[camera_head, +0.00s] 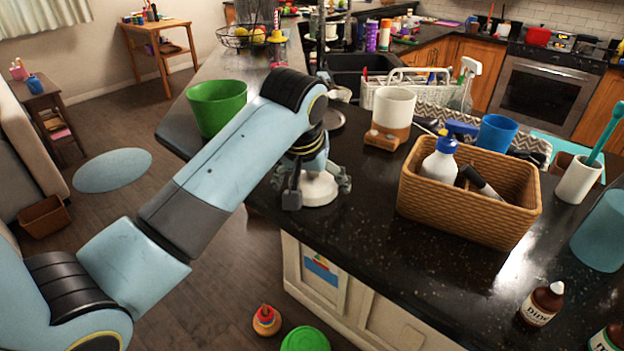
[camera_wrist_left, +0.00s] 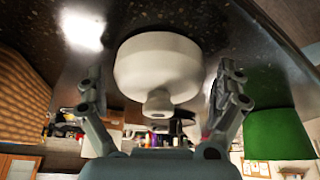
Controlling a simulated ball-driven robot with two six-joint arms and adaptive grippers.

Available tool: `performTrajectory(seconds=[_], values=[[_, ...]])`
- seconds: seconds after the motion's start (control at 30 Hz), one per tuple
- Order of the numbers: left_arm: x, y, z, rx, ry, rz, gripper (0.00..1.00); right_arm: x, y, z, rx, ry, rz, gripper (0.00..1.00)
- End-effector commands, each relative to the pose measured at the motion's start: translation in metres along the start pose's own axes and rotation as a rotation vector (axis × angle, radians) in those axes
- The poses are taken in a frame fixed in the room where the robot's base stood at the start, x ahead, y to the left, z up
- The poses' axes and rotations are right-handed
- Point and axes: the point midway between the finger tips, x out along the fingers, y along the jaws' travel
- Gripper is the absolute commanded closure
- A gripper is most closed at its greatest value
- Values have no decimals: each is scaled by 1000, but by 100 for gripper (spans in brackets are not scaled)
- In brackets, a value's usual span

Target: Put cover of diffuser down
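The white cover of the diffuser (camera_head: 319,189) rests on the dark counter near its front edge. My left gripper (camera_head: 318,196) is above it, pointing down, with a finger on either side. In the left wrist view the round cover (camera_wrist_left: 158,68) lies between the spread fingers, its knob facing the camera. Gaps show between the fingers and the cover, so the gripper (camera_wrist_left: 160,96) looks open. A white vessel with a wood-coloured lower part (camera_head: 394,107), perhaps the diffuser, stands further back on the counter. My right gripper is in neither view.
A green pot (camera_head: 217,104) stands left of my left forearm; it also shows in the wrist view (camera_wrist_left: 277,130). A wicker basket (camera_head: 470,214) with bottles is to the right. The counter's front edge (camera_head: 330,245) is close to the cover. Bare counter lies between cover and basket.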

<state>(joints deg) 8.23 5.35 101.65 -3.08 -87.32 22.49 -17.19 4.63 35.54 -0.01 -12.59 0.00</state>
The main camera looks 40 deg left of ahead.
Motion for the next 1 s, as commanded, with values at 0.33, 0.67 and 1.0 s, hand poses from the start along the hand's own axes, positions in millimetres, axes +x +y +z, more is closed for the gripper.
performTrajectory(seconds=[0.33,0.67,1.0], values=[[-15,0,-2,0,3,1,0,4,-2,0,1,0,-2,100],[-88,1,-2,0,5,3,0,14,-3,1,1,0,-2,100],[-123,0,-1,0,1,0,0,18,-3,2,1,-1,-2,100]])
